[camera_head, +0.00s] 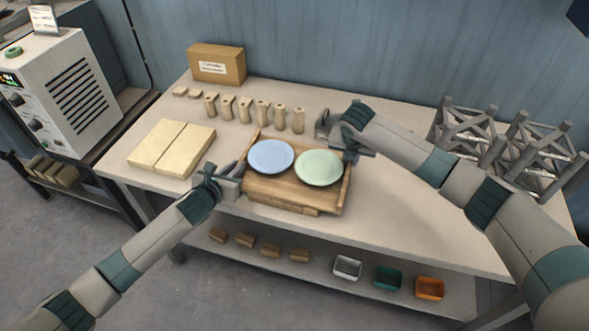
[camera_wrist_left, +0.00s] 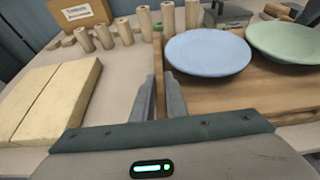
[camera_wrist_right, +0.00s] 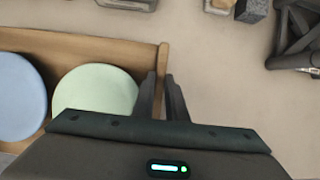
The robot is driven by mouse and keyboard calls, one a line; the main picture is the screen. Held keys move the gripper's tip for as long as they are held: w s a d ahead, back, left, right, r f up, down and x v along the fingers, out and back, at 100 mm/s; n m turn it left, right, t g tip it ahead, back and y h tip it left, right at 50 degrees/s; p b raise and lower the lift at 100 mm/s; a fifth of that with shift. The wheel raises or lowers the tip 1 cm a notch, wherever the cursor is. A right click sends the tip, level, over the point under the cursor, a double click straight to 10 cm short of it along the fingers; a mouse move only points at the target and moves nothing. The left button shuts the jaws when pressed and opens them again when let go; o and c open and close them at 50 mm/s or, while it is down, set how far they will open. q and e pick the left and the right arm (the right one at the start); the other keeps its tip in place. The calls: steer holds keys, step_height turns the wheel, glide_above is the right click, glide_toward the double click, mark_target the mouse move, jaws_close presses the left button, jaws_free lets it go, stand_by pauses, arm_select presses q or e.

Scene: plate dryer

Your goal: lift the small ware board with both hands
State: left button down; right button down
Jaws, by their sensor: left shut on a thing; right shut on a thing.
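The small ware board (camera_head: 285,193) is a wooden tray with raised side rims, at the middle of the table in the head view. A blue plate (camera_head: 271,156) and a green plate (camera_head: 319,167) lie on it side by side. My left gripper (camera_head: 238,180) is shut on the board's left rim, which also shows in the left wrist view (camera_wrist_left: 158,75). My right gripper (camera_head: 350,152) is shut on the right rim, seen between its fingers in the right wrist view (camera_wrist_right: 162,75). I cannot tell whether the board touches the table.
Several wooden pegs (camera_head: 262,110) stand behind the board, with a cardboard box (camera_head: 217,64) further back. Pale yellow blocks (camera_head: 172,147) lie to the left. Grey metal frames (camera_head: 500,140) stand at the right. Small bins (camera_head: 388,278) sit on the lower shelf.

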arm_select(q)
steer(key=shift+w+r, duration=0.1)
steer(key=shift+r, duration=0.15)
arm_select(e)
steer(key=shift+w+r, duration=0.1)
steer(key=shift+r, duration=0.15)
